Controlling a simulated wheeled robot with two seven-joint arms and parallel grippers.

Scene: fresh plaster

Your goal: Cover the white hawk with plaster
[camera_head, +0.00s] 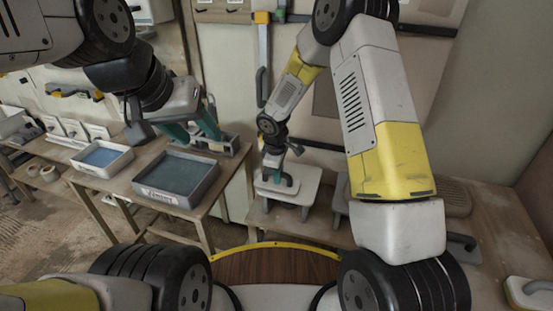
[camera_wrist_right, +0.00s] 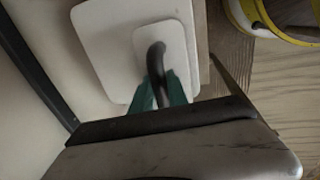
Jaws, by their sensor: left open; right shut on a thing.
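A larger pale white board (camera_head: 308,183) sits on the low bench and looks like the white hawk; it also fills the top of the right wrist view (camera_wrist_right: 102,45). Against it is a smaller white plate with a dark curved handle (camera_wrist_right: 156,60). I cannot tell whether plate and board are one piece. My right gripper (camera_head: 277,165) is shut on that handle, its green fingers around it in the wrist view (camera_wrist_right: 160,93). No plaster shows on the board. My left gripper (camera_head: 195,129) is open and empty above the back of the left table, near a grey tray (camera_head: 207,190) of dark teal material.
A pale tray (camera_head: 127,160) with blue contents stands left of the grey tray. Several white hand tools (camera_head: 72,130) stand farther left. A white tool (camera_head: 528,293) with a dark handle lies at the far right. A long level (camera_head: 263,60) hangs on the wall.

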